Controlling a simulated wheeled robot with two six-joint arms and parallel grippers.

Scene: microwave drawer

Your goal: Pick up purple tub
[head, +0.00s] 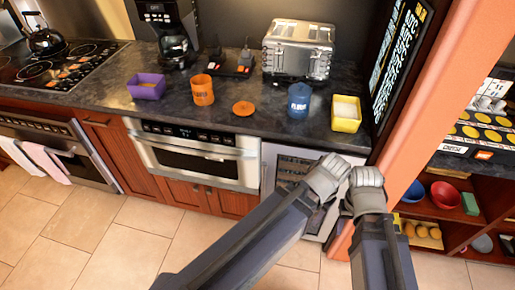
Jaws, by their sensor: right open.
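The purple tub (147,91) stands upright on the dark countertop at the left, between the stove and an orange canister. My right gripper (366,188) is just right of the left one, also far from the tub. It is open, with nothing seen in it.
An orange canister (202,91), orange lid (243,108), blue canister (299,101) and yellow tub (346,115) line the counter (270,124). Behind are a coffee maker (168,32) and a toaster (298,52). An orange post (440,90) and shelves rise at right. The left floor is clear.

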